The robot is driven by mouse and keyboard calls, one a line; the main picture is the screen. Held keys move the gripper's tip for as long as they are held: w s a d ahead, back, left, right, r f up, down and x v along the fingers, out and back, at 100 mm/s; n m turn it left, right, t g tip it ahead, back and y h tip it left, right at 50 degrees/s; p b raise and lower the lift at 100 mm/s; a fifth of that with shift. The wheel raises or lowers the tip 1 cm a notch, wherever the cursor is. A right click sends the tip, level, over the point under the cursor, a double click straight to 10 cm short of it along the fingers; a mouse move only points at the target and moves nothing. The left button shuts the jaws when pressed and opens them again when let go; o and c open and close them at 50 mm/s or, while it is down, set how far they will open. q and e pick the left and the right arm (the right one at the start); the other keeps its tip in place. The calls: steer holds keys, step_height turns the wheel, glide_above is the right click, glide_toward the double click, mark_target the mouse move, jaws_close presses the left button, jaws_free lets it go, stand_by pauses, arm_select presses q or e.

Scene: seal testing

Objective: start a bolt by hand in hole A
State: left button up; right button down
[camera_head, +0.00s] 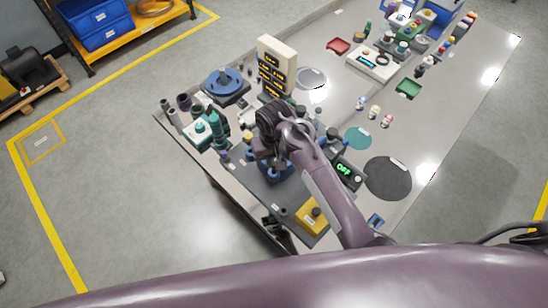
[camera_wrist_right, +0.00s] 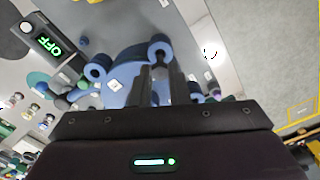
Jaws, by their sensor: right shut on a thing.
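My right gripper (camera_wrist_right: 160,82) reaches down over a blue flange-like part (camera_wrist_right: 125,62) with round, hollow ears. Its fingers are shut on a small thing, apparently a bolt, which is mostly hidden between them. The fingertips are close to the ear at the part's edge; I cannot tell whether they touch it. In the head view, the right gripper (camera_head: 268,150) stands over the same blue part (camera_head: 282,173) on a dark mat, and the arm covers much of it. I cannot make out a label for hole A. My left gripper is not in view.
A display box reading OFF (camera_head: 346,170) and a black round mat (camera_head: 388,178) lie to the right. A yellow block (camera_head: 312,216) is near the front edge. A blue round fixture (camera_head: 224,82) and a display tower (camera_head: 277,62) stand behind. Small parts crowd the left edge.

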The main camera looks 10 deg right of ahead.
mark_target(274, 167)
steer(key=shift+f, duration=0.65)
steer(key=shift+s+f, duration=0.1)
steer(key=shift+f, duration=0.95)
stand_by(1.5)
steer(key=m, duration=0.4)
steer(key=shift+s, duration=0.1)
steer(key=shift+f+m, duration=0.1)
steer(key=shift+m, duration=0.4)
steer(key=m, duration=0.3)
